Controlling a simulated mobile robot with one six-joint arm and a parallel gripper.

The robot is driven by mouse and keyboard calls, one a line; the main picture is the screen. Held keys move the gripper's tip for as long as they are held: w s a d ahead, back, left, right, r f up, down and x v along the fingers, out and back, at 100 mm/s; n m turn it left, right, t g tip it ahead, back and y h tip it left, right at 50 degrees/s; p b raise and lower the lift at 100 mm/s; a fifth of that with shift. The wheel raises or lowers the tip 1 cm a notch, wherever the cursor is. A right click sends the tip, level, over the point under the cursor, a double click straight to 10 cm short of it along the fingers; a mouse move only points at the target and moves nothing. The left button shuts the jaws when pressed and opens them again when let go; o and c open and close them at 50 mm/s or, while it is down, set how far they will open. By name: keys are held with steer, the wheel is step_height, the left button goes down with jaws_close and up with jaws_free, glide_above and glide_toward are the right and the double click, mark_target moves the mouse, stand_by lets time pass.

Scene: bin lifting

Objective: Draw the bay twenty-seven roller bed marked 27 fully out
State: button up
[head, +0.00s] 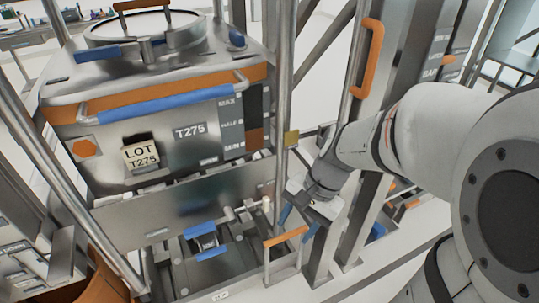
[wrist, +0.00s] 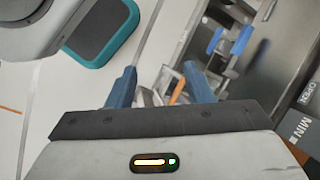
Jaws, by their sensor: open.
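A steel bed frame (head: 170,272) lies low in the bay under the big bin; a small tag (head: 220,295) sits at its front edge, too small to read surely. A steel loop handle with an orange grip (head: 286,237) stands at its right front. My gripper (head: 298,218) is open, with blue fingers pointing down, just above and behind that grip in the head view. In the wrist view the orange grip (wrist: 178,91) shows between my fingers (wrist: 160,76), nearer the right one and beyond the tips. I cannot tell whether they touch it.
The steel bin marked T275 (head: 190,131) stands above the bed, with a blue-and-orange front rail. A blue-handled latch (head: 205,240) is at the bed's front. Steel posts (head: 282,100) stand close to my arm. Pale floor (head: 345,285) is open at lower right.

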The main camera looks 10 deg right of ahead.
steer(key=w+a+f+m+y+b, duration=0.2)
steer(key=w+f+m+y+b, duration=0.3)
steer(key=f+m, duration=0.55)
steer(key=m+t+y+b, duration=0.1)
steer(key=m+t+b, duration=1.2)
steer(key=m, duration=1.5)
glide_toward(287, 235)
step_height(287, 235, down, 2)
steer(key=w+a, duration=0.1)
steer(key=w, duration=0.2)
steer(key=b+x, duration=0.2)
steer(key=x, duration=0.5)
steer(key=shift+a, duration=0.3)
jaws_close()
